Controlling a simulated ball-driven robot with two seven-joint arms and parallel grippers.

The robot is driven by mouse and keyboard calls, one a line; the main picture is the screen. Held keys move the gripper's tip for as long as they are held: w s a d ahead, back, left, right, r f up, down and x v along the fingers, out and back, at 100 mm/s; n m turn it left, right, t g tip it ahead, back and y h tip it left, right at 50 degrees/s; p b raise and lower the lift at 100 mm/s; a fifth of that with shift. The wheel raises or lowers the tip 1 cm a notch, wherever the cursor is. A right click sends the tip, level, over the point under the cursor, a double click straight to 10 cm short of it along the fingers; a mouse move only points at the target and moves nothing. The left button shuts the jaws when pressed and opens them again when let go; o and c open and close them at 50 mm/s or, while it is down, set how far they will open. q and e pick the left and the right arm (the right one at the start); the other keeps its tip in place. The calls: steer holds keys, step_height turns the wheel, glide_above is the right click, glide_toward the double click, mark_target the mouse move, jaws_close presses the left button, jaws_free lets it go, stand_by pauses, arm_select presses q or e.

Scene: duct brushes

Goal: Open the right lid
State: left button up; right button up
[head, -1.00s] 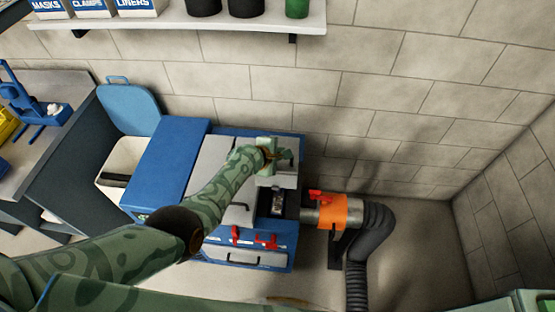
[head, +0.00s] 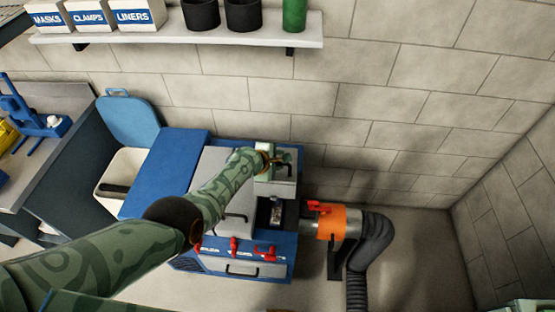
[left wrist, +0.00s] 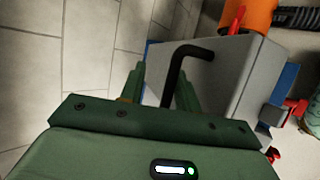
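The blue cabinet (head: 197,137) has two grey lids on top. The left lid (head: 209,171) lies closed, its black handle near the front. The right lid (head: 284,188) is raised, with a dark opening (head: 276,212) in front of it; it also shows in the left wrist view (left wrist: 225,78). Its black handle (left wrist: 178,62) is between the fingers of my left gripper (left wrist: 160,88), closer to the right finger. The fingers are apart, with a gap at the left one. In the head view my left gripper (head: 270,160) is at the raised lid's top. My right gripper is out of view.
An orange-banded duct (head: 333,222) with a red lever and a black hose (head: 373,243) joins the cabinet's right side. Red latches (head: 266,252) are on the front. A shelf (head: 200,39) runs along the wall above. A bin (head: 120,170) stands at left.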

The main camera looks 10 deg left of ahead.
arm_select(q)
steer(key=p+v, duration=0.7)
steer(key=p, duration=0.1)
steer(key=shift+s+r+p, duration=0.1)
steer(key=shift+r+p, duration=0.2)
steer(key=shift+r, duration=0.2)
steer(key=p+v, duration=0.4)
steer(key=v, duration=0.4)
steer(key=shift+s+a, duration=0.25)
steer(key=shift+s, duration=0.15)
